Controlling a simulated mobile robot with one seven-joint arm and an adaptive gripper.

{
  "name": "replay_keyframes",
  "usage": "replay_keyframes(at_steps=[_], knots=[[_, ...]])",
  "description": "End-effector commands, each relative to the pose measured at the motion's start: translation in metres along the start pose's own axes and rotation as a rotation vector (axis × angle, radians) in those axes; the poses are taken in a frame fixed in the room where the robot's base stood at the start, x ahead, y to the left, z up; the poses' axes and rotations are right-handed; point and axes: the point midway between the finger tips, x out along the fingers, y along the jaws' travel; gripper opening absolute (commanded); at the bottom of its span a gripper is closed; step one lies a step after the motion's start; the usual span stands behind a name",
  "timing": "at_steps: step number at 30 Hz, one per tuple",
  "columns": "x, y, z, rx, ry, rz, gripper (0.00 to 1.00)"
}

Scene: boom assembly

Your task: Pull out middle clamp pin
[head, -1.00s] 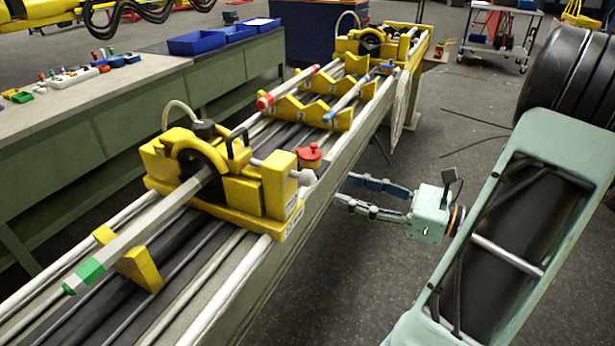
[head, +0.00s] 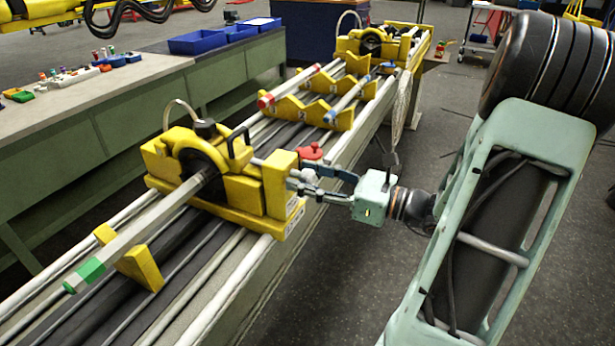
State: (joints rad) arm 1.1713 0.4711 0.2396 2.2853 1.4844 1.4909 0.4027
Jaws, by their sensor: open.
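The yellow middle clamp (head: 240,190) sits on the long rail bench and holds a hexagonal rod (head: 140,227) with a green end. Its grey pin (head: 257,162) shows in part on the clamp's right side. The pin's outer end is hidden behind the yellow block and my fingers. My gripper (head: 296,178) reaches in from the right, level, with its fingers at that outer end. The jaws are open. I cannot tell whether either finger touches the pin.
A red knob (head: 310,152) stands just behind my fingers. Yellow notched racks (head: 310,110) hold rods with red and blue ends farther back. A second yellow clamp (head: 372,42) stands at the far end.

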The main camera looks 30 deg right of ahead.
Motion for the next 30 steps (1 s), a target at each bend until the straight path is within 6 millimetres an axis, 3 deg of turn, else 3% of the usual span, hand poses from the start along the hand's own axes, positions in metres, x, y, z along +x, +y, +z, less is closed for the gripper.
replay_keyframes(at_steps=[2,13,22,30], knots=[[0.0,0.0,0.0,0.0,0.0,0.0,0.4],[0.0,0.0,0.0,0.0,0.0,0.0,0.0],[-0.004,-0.001,0.0,0.0,0.001,-0.001,0.0],[-0.045,-0.001,0.001,0.001,0.003,-0.002,0.0]])
